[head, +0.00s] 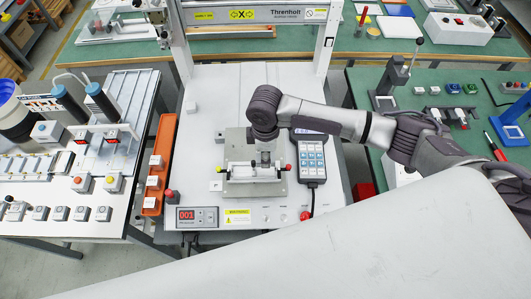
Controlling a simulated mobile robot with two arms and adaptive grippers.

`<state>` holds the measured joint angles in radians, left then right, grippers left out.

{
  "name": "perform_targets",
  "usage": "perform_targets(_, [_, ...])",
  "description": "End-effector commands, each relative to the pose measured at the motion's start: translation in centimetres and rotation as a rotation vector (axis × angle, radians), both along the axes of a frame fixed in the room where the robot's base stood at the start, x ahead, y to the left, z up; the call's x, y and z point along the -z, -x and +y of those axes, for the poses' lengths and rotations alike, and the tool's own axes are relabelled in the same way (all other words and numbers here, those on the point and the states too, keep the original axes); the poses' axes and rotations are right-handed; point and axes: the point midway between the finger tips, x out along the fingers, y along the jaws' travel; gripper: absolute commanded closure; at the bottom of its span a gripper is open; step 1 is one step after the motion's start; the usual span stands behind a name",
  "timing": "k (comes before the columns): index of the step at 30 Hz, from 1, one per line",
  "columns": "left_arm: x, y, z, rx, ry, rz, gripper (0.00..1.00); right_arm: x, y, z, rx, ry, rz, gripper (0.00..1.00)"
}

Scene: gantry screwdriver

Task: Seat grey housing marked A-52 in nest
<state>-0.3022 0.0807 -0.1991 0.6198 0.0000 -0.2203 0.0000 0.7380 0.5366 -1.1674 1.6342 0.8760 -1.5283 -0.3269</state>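The metal fixture plate (237,147) lies in the middle of the white gantry table. On it is a white clamp-like nest (240,172) with red and yellow knobs at its ends. My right gripper (265,160) comes in from the right and points down over the back of this nest. Its fingers are small and partly hidden, so I cannot tell whether they hold anything. I cannot make out a grey housing or an A-52 mark. My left gripper is not in view.
A grey pendant with buttons (311,161) lies right of the fixture. An orange tray (158,178) with white labelled blocks stands at the left edge. The gantry frame (180,45) rises at the back. A counter reading 001 (187,215) sits at the front.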

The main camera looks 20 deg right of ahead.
Motion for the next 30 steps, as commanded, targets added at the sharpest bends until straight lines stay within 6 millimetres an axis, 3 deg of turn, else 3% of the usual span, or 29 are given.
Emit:
perform_targets(3, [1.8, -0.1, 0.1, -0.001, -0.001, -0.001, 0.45, 1.6, 0.0, 0.0, 0.000, 0.000, 0.000, 1.00])
perform_targets(16, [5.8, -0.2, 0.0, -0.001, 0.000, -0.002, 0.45, 4.7, 0.0, 0.0, 0.000, 0.000, -0.001, 1.00])
perform_targets(30, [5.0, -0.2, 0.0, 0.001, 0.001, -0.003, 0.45, 5.1, 0.0, 0.0, 0.001, 0.000, 0.000, 1.00])
